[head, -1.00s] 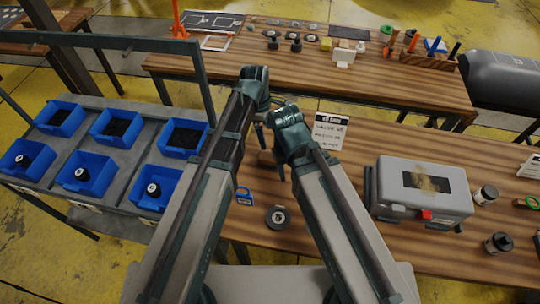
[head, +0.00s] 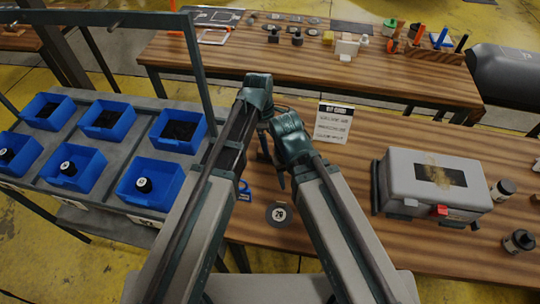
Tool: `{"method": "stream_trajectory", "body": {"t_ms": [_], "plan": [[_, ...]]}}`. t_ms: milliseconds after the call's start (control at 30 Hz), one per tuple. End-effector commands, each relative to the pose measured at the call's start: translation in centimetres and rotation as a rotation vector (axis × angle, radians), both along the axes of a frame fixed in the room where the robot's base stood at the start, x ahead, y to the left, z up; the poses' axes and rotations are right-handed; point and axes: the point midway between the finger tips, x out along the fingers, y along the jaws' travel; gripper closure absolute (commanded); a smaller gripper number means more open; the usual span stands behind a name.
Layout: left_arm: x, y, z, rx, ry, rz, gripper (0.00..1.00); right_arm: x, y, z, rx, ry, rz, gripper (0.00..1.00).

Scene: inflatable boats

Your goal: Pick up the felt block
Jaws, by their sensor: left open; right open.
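I cannot single out a felt block with certainty. A small yellow block (head: 328,38) stands on the far bench among small parts, and I cannot tell whether it is felt. My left gripper (head: 263,150) hangs over the near bench, pointing down, mostly hidden behind the arms. My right gripper (head: 281,179) hangs just below and to the right of it, close to it. Both are open, and nothing shows held in either. My arms cover part of the bench around the grippers.
The near bench (head: 377,258) holds a grey case (head: 432,183), dark jars (head: 519,241), a sign card (head: 333,123) and a round dark disc (head: 279,214). Blue bins (head: 180,132) stand on a rack at left. The far bench (head: 230,62) lies beyond a gap.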

Motion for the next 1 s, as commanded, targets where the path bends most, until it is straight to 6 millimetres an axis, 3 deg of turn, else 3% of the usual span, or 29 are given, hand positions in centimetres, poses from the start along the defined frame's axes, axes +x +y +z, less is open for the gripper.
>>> {"method": "stream_trajectory", "body": {"t_ms": [167, 500, 1000], "plan": [[0.1, 0.0, -1.0, 0.0, 0.0, 0.0, 0.03, 0.0, 0.0, -1.0, 0.0, 0.0, 0.0, 0.5], [0.2, -0.3, -5.0, 0.0, 0.0, 0.0, 0.03, 0.0, 0.0, -5.0, 0.0, 0.0, 0.0, 0.5], [0.2, -0.4, -5.2, 0.0, 0.0, 0.0, 0.03, 0.0, 0.0, -5.2, 0.0, 0.0, 0.0, 0.5]]}}
